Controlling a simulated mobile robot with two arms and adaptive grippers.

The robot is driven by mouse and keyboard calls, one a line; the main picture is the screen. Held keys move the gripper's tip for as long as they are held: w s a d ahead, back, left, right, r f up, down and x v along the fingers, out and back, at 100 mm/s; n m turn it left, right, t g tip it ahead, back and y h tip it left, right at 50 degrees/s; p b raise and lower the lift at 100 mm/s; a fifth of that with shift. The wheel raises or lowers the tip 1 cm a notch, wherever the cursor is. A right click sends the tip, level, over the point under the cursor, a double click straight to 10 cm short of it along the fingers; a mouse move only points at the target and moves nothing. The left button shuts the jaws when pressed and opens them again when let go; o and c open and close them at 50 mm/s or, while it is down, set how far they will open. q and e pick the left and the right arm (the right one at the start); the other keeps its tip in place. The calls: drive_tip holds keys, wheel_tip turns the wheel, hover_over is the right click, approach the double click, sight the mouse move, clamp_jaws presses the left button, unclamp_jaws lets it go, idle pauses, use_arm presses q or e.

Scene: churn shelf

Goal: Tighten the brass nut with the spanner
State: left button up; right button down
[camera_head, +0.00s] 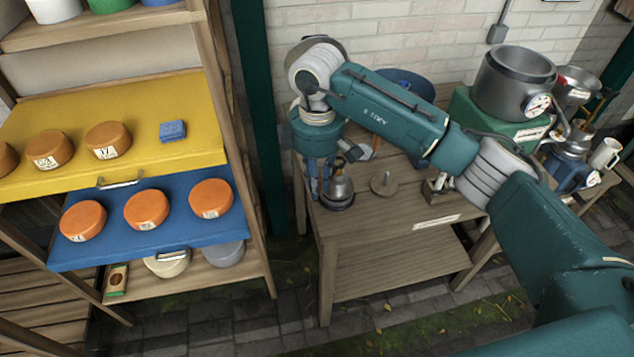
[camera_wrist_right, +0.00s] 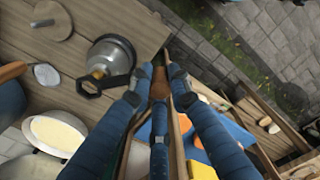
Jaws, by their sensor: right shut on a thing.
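My right gripper (camera_head: 318,190) points down at the left end of the wooden bench. In the right wrist view its blue fingers (camera_wrist_right: 160,85) are shut on the brown handle of the spanner (camera_wrist_right: 88,88). The spanner's dark ring head reaches out left over a grey metal domed fitting (camera_wrist_right: 122,48), which stands upright on the bench; the head view shows this fitting too (camera_head: 338,192). The brass nut (camera_wrist_right: 98,73) shows on the fitting's top, right beside the ring head. I cannot tell whether the ring touches the nut. My left gripper is not in view.
A round wooden piece with a peg (camera_head: 384,184) stands right of the fitting. A blue bowl (camera_head: 408,83) and a steel pot (camera_head: 512,85) are further back. A shelf with a yellow board (camera_head: 120,170) and orange cheeses (camera_head: 147,208) stands left, across a gap.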

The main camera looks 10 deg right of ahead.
drive_tip(key=shift+r+p, duration=1)
drive_tip(key=shift+r, duration=0.75)
